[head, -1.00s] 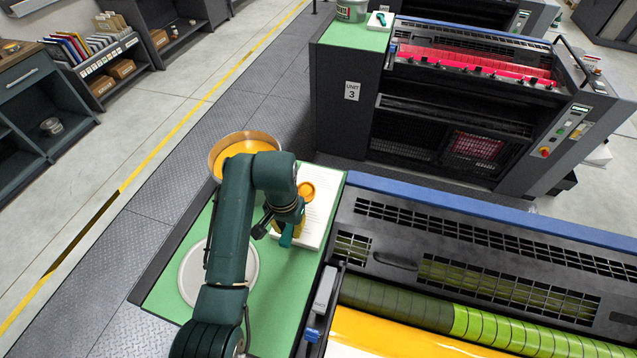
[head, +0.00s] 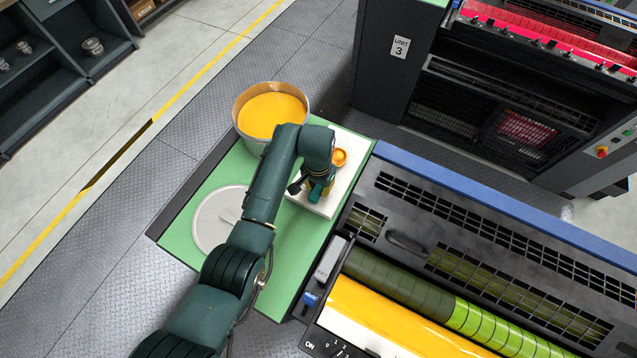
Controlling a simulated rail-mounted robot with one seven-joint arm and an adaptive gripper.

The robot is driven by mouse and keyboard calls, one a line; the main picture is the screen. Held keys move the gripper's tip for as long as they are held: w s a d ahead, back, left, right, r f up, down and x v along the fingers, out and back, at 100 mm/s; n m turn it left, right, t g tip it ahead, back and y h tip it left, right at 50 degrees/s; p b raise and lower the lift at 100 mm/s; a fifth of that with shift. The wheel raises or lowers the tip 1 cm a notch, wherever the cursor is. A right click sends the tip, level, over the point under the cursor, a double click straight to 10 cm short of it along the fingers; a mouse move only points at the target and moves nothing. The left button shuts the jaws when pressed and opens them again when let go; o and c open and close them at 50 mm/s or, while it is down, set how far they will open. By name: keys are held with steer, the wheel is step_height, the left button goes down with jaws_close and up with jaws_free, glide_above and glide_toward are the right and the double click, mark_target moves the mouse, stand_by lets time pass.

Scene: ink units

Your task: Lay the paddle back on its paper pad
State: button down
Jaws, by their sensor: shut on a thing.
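The paddle (head: 317,193) has a teal handle and a yellow-inked part beside it. My gripper (head: 312,184) is shut on the paddle, over the near part of the white paper pad (head: 357,146). My wrist hides much of the paddle and pad. I cannot tell whether the paddle touches the pad. An orange ink patch (head: 340,157) shows on the pad, just beyond my gripper. The pad lies on the green top (head: 290,262) beside the press.
An open can of yellow ink (head: 271,113) stands behind my wrist. A round grey lid (head: 212,222) lies left of my arm. The press (head: 450,215), with a raised handle and rollers, borders the green top on the right.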

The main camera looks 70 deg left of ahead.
steer(key=c, duration=1)
jaws_free()
step_height(320, 180, up, 12)
steer(key=shift+r, duration=0.1)
